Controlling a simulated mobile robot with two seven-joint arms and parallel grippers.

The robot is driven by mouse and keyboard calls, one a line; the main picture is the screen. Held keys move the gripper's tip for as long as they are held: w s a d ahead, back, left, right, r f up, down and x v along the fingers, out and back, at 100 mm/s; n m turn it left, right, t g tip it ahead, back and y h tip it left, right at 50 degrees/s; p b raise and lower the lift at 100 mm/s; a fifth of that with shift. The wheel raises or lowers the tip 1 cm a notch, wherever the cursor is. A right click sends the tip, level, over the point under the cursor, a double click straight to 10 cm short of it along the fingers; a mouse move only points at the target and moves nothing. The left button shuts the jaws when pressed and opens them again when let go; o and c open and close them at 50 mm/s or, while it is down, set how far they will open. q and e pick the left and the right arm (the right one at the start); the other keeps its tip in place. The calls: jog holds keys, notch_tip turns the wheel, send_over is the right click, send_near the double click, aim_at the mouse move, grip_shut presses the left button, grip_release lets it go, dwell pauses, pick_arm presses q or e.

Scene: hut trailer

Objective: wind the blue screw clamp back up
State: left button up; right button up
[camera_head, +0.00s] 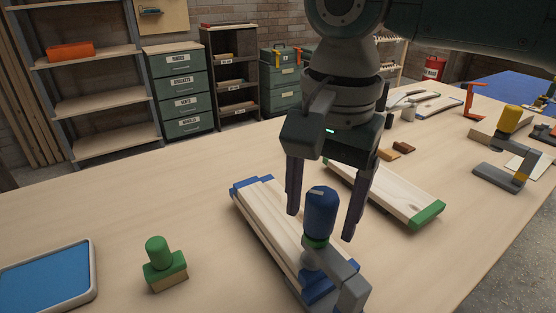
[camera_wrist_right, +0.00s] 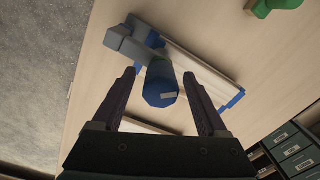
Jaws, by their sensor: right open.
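The blue screw clamp has an upright blue handle (camera_head: 320,208) above a green collar and a grey frame (camera_head: 350,290). It stands at the near end of a pale wooden board stack (camera_head: 272,225) with blue ends. My right gripper (camera_head: 321,224) is open and points down, with one finger on each side of the blue handle. In the right wrist view the handle (camera_wrist_right: 160,88) shows between the two open fingers (camera_wrist_right: 160,75), with visible gaps on both sides. The grey clamp frame (camera_wrist_right: 128,42) lies beyond it. My left gripper is not in view.
A green-handled block (camera_head: 163,265) and a blue tray (camera_head: 50,278) lie at left. A green-ended board (camera_head: 395,190) lies right of the gripper. A yellow-handled clamp (camera_head: 508,122) and an orange clamp (camera_head: 472,100) stand farther right. The bench's left middle is clear.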

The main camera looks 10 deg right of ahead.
grip_shut()
dwell(0.7)
